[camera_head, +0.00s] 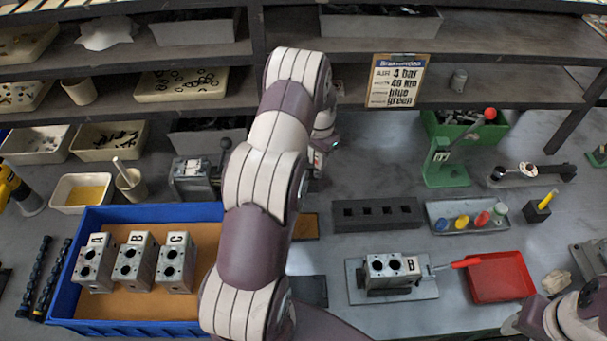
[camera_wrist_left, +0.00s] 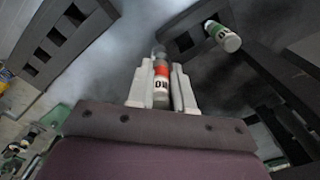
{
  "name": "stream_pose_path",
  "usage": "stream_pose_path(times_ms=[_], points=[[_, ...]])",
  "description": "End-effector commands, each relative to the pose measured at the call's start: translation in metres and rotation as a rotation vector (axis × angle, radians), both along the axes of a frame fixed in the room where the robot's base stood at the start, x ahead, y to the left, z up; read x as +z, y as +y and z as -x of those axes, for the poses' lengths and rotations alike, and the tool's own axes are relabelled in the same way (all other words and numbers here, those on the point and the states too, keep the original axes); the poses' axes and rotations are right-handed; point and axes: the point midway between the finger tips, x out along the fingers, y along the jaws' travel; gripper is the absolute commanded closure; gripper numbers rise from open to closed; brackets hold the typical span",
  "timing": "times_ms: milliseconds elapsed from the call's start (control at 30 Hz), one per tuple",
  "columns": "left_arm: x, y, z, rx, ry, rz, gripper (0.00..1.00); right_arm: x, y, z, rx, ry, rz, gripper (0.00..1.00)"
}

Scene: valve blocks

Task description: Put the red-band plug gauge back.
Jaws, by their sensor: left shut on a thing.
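The red-band plug gauge (camera_wrist_left: 161,82) is between the two pale fingers of my left gripper (camera_wrist_left: 162,90) in the left wrist view. In the head view my left arm reaches up the middle and hides most of the gripper and the gauge. In the wrist view a green-band gauge (camera_wrist_left: 222,37) stands at a dark rack on the upper right, apart from my held gauge. My right gripper does not show; only part of my right arm is at the lower right.
A dark block with square holes (camera_head: 375,213) lies right of my left arm. A blue tray (camera_head: 130,329) holds valve blocks at left. Shelves run behind.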

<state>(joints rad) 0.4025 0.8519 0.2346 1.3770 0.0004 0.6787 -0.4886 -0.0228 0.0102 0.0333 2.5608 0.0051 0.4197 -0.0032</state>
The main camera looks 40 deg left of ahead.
Motion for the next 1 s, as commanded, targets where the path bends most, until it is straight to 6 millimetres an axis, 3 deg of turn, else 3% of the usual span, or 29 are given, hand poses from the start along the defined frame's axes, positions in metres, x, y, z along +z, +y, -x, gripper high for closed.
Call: stream_pose_path(times_ms=[33,200,267,467,833,867,900,933,1000], points=[[-0.015,0.013,0.002,0.005,-0.002,-0.001,1.0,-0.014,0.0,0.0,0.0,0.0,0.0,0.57],[-0.024,0.037,0.005,0.002,-0.002,-0.001,1.0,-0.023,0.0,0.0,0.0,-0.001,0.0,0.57],[-0.028,0.039,0.006,0.0,-0.001,-0.001,1.0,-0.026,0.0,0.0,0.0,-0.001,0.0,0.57],[-0.066,0.039,0.006,0.0,-0.001,0.0,1.0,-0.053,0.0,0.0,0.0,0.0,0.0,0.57],[-0.067,0.039,0.005,0.0,-0.001,-0.001,1.0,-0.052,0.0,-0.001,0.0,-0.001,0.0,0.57],[-0.066,0.039,0.005,0.0,-0.001,0.0,0.73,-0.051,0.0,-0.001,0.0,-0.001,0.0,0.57],[-0.066,0.039,0.005,0.0,-0.001,0.0,0.6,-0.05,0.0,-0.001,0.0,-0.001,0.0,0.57],[-0.066,0.039,0.006,0.0,-0.001,0.0,0.54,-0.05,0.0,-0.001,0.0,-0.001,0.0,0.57],[-0.066,0.039,0.006,0.0,-0.001,0.0,0.54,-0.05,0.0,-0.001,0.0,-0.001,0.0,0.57]])
